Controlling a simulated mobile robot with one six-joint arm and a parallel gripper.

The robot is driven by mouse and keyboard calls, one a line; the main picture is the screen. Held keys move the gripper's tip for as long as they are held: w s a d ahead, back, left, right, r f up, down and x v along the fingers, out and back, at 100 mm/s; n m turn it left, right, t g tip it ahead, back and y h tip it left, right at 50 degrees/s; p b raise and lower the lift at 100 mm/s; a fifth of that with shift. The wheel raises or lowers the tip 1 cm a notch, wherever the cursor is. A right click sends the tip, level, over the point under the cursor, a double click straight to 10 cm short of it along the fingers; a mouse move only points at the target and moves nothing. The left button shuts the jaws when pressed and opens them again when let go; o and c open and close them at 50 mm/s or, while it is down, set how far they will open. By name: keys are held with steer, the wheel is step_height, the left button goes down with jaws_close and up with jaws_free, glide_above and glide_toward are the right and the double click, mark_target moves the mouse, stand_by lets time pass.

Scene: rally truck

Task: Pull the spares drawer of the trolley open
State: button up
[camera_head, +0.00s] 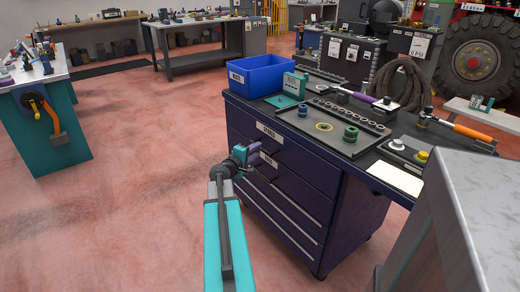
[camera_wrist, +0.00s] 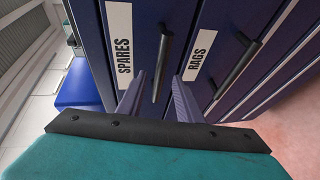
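The dark blue trolley (camera_head: 325,195) stands at the centre right in the head view, its drawers closed. The spares drawer (camera_head: 305,150) is the top one; its white SPARES label (camera_wrist: 120,35) shows in the wrist view. Its dark bar handle (camera_wrist: 162,65) lies, in the picture, between the two purple fingers of my gripper (camera_wrist: 158,82). The fingers are apart, so my gripper is open, and I see no clear contact with the handle. In the head view my gripper (camera_head: 254,153) is at the trolley's front left, hiding part of the drawer fronts.
The rags drawer's handle (camera_wrist: 237,68) is beside the spares handle. On the trolley top are a blue bin (camera_head: 262,75), a socket tray (camera_head: 335,125) and tools. A grey metal surface (camera_head: 470,215) is close at the right. Red floor (camera_head: 130,200) is clear to the left.

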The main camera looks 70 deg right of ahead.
mark_target(260, 149)
steer(key=shift+x, duration=2.2)
jaws_close()
steer(key=shift+a, duration=0.2)
steer(key=shift+d, duration=0.15)
steer(key=shift+s+f, duration=0.1)
